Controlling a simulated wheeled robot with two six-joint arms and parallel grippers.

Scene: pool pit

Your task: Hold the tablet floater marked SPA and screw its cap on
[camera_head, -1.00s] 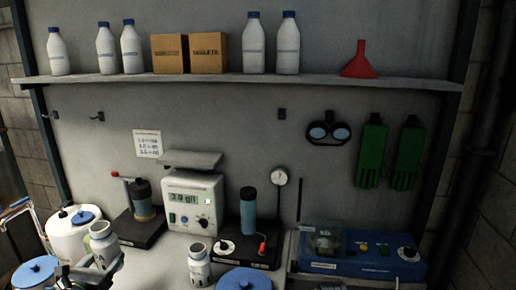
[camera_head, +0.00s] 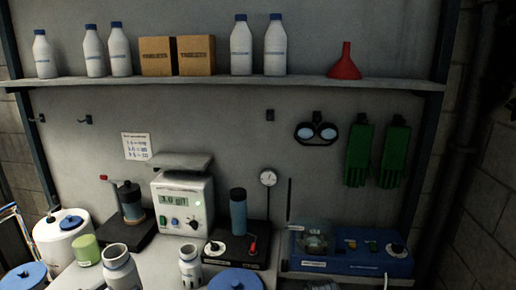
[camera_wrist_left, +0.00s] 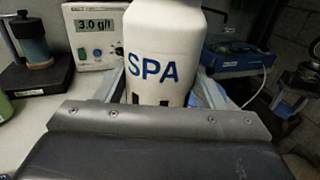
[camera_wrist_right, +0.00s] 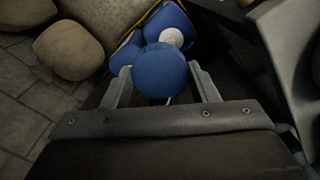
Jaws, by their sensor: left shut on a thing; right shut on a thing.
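The white tablet floater marked SPA (camera_wrist_left: 155,40) stands upright between the fingers of my left gripper (camera_wrist_left: 163,92), which is shut on it. In the head view this floater (camera_head: 121,269) is at the lower left, and its top looks open with no cap on it. My left gripper is mostly hidden there. In the right wrist view my right gripper (camera_wrist_right: 160,74) is shut on a round blue cap (camera_wrist_right: 161,70), away from the floater. My right gripper does not show in the head view.
A second white floater (camera_head: 190,270) stands to the right of the held one. A green cup (camera_head: 87,250) and a white tub (camera_head: 62,232) are to its left. The meter (camera_head: 183,205) and a blue device (camera_head: 345,250) stand behind. A blue lid (camera_head: 237,281) is at the bottom edge.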

